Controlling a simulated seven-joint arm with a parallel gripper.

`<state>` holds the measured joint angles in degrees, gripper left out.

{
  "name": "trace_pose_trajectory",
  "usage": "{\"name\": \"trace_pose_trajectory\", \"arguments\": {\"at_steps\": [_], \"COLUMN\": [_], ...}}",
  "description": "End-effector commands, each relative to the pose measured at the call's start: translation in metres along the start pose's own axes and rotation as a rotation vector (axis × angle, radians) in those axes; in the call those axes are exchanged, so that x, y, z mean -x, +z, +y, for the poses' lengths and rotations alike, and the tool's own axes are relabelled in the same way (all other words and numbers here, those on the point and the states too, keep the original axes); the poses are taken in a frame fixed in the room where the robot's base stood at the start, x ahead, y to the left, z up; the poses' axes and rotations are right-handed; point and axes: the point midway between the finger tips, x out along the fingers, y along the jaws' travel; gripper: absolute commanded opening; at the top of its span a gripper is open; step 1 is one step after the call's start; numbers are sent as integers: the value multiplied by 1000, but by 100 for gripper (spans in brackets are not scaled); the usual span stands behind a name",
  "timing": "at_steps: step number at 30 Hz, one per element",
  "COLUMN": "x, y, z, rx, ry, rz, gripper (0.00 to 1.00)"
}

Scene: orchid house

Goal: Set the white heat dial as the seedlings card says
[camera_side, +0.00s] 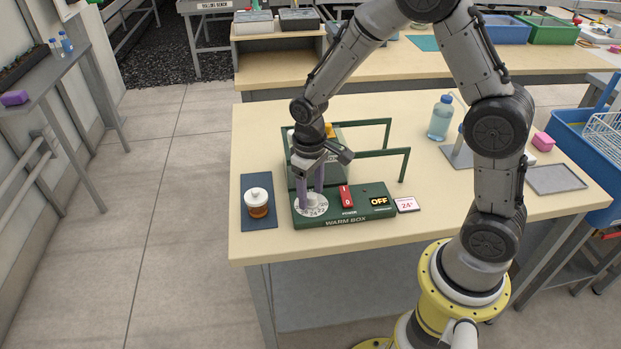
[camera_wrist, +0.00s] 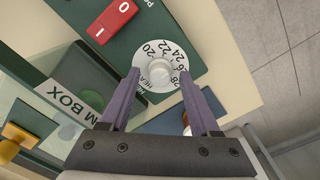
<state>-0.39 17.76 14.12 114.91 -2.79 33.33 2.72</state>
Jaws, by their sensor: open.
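The white heat dial (camera_wrist: 159,72) has a round knob and a numbered ring, and sits on the green warm box panel (camera_side: 350,211). My gripper (camera_wrist: 159,80) is over the dial, with one purple finger on each side of the knob. The fingers are open, and I cannot tell whether they touch it. In the side view they come down onto the dial's ring (camera_side: 312,206) and hide most of the knob. The card (camera_side: 407,205) lies to the right of the panel and reads "24°". The display (camera_side: 379,201) reads "OFF".
A red power switch (camera_side: 346,196) is right of the dial. A lidded amber jar (camera_side: 257,203) stands on a dark blue mat (camera_side: 249,222) to the left. Green rails (camera_side: 378,153) rise behind the panel. A bottle (camera_side: 441,118) stands at the right. The bench front is clear.

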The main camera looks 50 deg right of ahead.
Motion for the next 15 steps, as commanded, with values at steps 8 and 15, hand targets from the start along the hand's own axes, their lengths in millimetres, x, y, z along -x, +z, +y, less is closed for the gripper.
{"name": "trace_pose_trajectory", "arguments": {"at_steps": [8,15], "x": [45,97], "y": [-2,-2], "z": [0,0], "rx": [0,1], "ry": [0,0], "rz": [9,9], "gripper": [63,63]}}
